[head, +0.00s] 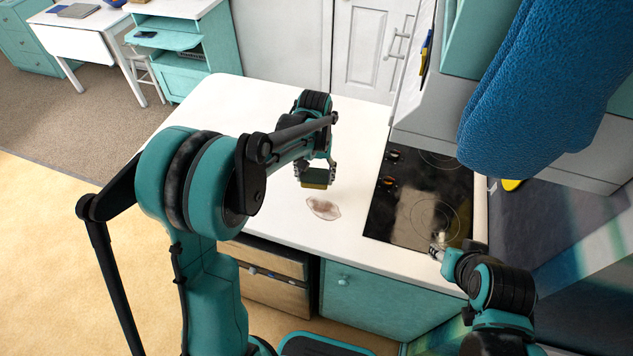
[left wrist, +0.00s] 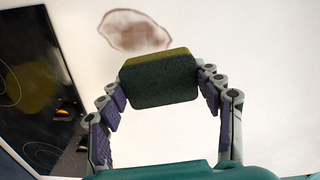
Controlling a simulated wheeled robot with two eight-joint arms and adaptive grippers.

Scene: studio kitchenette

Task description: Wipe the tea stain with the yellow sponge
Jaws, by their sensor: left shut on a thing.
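The tea stain (head: 323,208) is a brownish irregular ring on the white countertop, left of the cooktop. It also shows at the top of the left wrist view (left wrist: 135,30). My left gripper (head: 315,178) is shut on the yellow sponge (head: 314,184), just behind the stain in the head view. In the left wrist view the sponge (left wrist: 160,80) has a dark green face and a yellow edge, with a finger on each side. I cannot tell whether the sponge touches the counter. My right gripper (head: 437,246) is over the cooktop's front edge; its fingers are too small to judge.
The black cooktop (head: 415,205) with knobs lies right of the stain. A blue towel (head: 540,90) hangs at the upper right. The white countertop (head: 220,105) is clear at the back left. Drawers and a teal cabinet door (head: 375,297) are below the front edge.

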